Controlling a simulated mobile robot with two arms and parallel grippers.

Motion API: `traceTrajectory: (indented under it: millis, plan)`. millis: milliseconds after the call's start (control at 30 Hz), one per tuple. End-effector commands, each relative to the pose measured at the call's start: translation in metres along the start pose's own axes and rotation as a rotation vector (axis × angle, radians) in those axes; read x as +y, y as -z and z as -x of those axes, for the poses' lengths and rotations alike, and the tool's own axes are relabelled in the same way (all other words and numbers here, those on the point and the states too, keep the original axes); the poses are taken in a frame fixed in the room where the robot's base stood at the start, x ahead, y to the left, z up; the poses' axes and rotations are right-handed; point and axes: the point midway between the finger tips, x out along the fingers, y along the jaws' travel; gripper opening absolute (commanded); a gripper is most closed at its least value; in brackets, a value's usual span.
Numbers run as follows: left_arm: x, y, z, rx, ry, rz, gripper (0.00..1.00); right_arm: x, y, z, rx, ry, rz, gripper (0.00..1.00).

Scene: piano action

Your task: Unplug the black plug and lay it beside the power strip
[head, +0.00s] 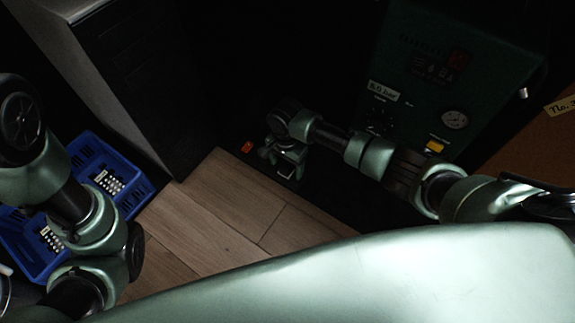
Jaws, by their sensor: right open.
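A small orange-red piece (247,147), which may be the switch of the power strip, shows in the dark just left of my right gripper. The strip's body is too dark to make out. My right gripper (284,166) is open and points down over this dark area, by the edge of the wooden floor. A small pale patch shows near its fingers. I cannot make out the black plug; it is lost in shadow or hidden by the gripper. My left arm comes down the left side; its gripper is not in view.
Blue crates (125,190) with pale-dotted items stand on the floor at left. A grey cabinet (125,80) rises behind them. A dark green machine (440,75) with a gauge and labels stands at back right. The wooden floor (225,215) in the middle is clear.

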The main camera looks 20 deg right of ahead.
Motion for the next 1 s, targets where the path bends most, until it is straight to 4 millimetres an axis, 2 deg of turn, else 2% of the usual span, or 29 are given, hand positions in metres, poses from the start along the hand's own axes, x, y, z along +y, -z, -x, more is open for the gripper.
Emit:
traceTrajectory:
  millis: [200, 233, 400, 500, 867, 1000]
  plan:
    - [0.0, -0.002, 0.001, -0.003, -0.002, 0.0, 0.0, 0.0, 0.0, 0.0, 0.0, 0.0, 0.0, 0.74]
    - [0.0, -0.002, 0.002, -0.003, -0.002, -0.001, 0.0, 0.0, 0.0, 0.0, 0.0, 0.0, 0.0, 0.71]
    - [0.0, -0.002, 0.001, -0.003, -0.002, 0.0, 0.0, 0.0, 0.0, 0.0, 0.001, 0.0, 0.0, 0.24]
    - [0.0, -0.002, 0.001, -0.003, -0.002, 0.0, 0.0, 0.0, 0.0, 0.0, 0.001, 0.0, 0.0, 0.0]
    - [-0.001, -0.001, -0.005, 0.007, -0.001, 0.0, 0.0, 0.0, 0.0, 0.006, 0.001, 0.0, 0.0, 0.0]
    - [-0.003, -0.007, -0.001, -0.014, 0.009, 0.004, 0.0, 0.0, 0.0, 0.011, 0.001, 0.0, 0.0, 0.0]
